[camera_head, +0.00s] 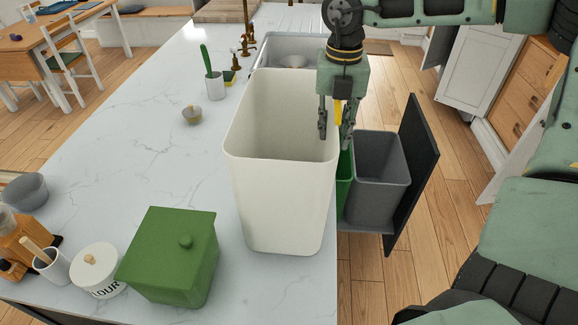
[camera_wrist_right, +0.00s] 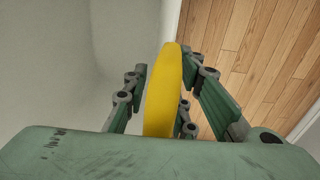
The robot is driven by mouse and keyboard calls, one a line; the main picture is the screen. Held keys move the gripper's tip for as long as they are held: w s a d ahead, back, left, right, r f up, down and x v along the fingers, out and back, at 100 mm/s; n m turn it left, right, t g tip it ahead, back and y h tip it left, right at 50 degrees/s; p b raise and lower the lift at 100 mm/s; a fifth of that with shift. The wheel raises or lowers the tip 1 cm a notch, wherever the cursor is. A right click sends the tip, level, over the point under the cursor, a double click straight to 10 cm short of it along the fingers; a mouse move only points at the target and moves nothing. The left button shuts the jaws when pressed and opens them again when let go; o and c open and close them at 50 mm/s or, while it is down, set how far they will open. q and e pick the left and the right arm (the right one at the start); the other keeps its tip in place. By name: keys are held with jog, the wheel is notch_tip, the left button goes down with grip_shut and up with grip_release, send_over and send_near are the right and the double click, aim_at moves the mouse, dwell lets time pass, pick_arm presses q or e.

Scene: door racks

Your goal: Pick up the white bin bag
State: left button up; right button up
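A tall, open, off-white bin (camera_head: 280,195) stands upright on the marble counter. No separate white bag can be made out in it; its inside looks smooth and pale. My right gripper (camera_head: 335,130) points down at the bin's right rim, its fingers apart. In the right wrist view, the gripper (camera_wrist_right: 168,70) has a yellow, slab-like piece (camera_wrist_right: 165,95) between its fingers. I cannot tell whether this piece is held or part of the gripper. The pale bin wall (camera_wrist_right: 105,60) fills the left of that view. My left gripper is not in view.
A pull-out unit with a grey bin (camera_head: 378,170), a green bin (camera_head: 343,185) and a dark front panel (camera_head: 412,175) stands open right of the counter. A green lidded box (camera_head: 170,262) and flour jar (camera_head: 98,268) stand at front left. The counter's middle left is mostly clear.

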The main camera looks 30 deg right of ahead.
grip_shut()
jog(key=shift+r, duration=0.1)
dwell(0.5)
